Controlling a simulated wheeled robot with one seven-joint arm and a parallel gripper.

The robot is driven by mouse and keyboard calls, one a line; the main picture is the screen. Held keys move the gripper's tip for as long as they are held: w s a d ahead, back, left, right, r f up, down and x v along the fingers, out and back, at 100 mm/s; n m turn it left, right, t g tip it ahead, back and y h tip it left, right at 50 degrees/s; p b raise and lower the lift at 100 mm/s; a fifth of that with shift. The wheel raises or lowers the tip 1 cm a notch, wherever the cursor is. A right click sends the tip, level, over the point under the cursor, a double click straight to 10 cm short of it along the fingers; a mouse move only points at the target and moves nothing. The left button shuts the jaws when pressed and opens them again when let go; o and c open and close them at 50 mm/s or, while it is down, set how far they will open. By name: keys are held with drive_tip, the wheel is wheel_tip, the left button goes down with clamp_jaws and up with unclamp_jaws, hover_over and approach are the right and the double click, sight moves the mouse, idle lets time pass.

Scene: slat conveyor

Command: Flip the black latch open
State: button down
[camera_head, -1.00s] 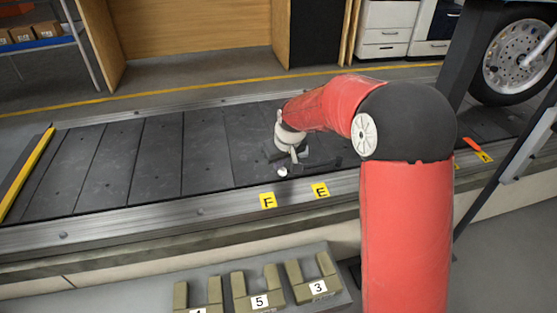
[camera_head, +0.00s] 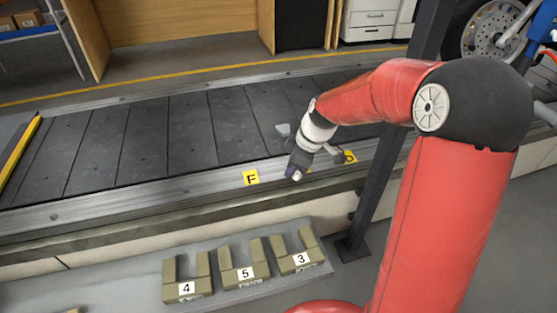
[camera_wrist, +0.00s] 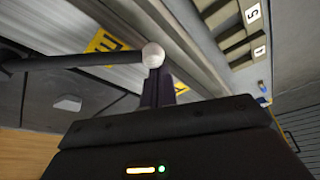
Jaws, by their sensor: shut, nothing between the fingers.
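The black latch (camera_wrist: 75,61) shows in the wrist view as a dark bar running from the left edge to a round white knob (camera_wrist: 152,55) at its end. My gripper's fingers (camera_wrist: 158,88) are shut and empty, right by the knob; I cannot tell whether they touch it. In the head view my gripper (camera_head: 291,170) points down over the conveyor's front rail, with the white knob (camera_head: 296,177) at its tips. The latch's other end is mostly hidden behind my wrist there.
A pale grey block (camera_head: 282,129) is behind my wrist. Numbered brackets (camera_head: 239,271) lie in front. A dark post (camera_head: 385,165) stands to the right.

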drive_tip(key=s+d+n+g+p, duration=0.1)
drive_tip(key=s+d+n+p, duration=0.2)
drive_tip(key=d, duration=0.8)
drive_tip(key=shift+n, duration=0.6)
drive_tip(key=shift+s, duration=0.1)
